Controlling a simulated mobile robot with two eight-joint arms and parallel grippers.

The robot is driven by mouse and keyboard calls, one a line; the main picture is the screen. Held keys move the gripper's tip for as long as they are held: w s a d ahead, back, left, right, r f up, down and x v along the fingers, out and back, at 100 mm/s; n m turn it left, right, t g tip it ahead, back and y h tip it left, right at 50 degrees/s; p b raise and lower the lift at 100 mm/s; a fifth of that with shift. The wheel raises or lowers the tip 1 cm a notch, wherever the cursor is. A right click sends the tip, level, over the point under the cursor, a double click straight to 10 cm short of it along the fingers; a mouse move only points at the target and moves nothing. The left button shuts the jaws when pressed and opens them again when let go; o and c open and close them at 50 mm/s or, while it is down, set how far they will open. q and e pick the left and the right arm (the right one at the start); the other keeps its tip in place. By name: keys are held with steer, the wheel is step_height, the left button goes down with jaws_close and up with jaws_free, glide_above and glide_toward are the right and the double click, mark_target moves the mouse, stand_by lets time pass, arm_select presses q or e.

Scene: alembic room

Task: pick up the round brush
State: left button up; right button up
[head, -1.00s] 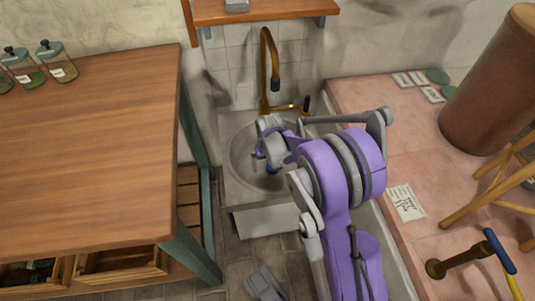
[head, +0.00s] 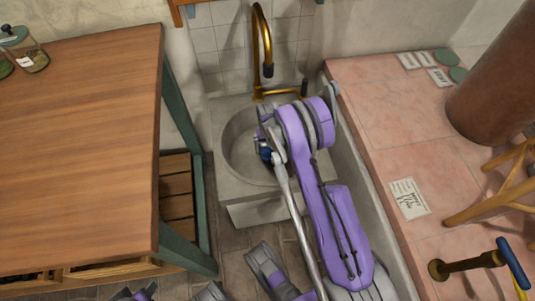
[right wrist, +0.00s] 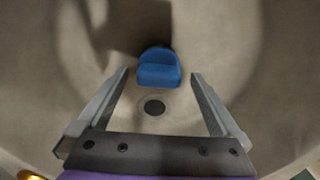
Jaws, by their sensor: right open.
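The round brush shows as a blue rounded piece (right wrist: 158,68) low in the stone sink (head: 228,155), just beyond the drain in the right wrist view. In the head view a small blue patch (head: 265,151) shows beside my right gripper, which largely covers it. My right gripper (right wrist: 160,76) is open and empty. It points down into the sink, with its two fingers to either side of the blue piece and apart from it. The rest of the brush cannot be made out. My left gripper cannot be made out in the head view.
A brass tap (head: 264,50) rises behind the sink. A wooden table (head: 80,150) stands to the left. A pink tiled counter (head: 390,130) lies to the right, with a paper note (head: 409,198), a brown cylinder (head: 495,85) and a blue-handled tool (head: 480,262).

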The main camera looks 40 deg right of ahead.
mark_target(268, 154)
step_height(268, 154, down, 5)
steer(key=shift+w+f+b, duration=0.1)
steer(key=shift+f+b, duration=0.05)
steer(key=shift+b, duration=0.75)
steer(key=shift+c, duration=0.2)
steer(key=c, duration=1.4)
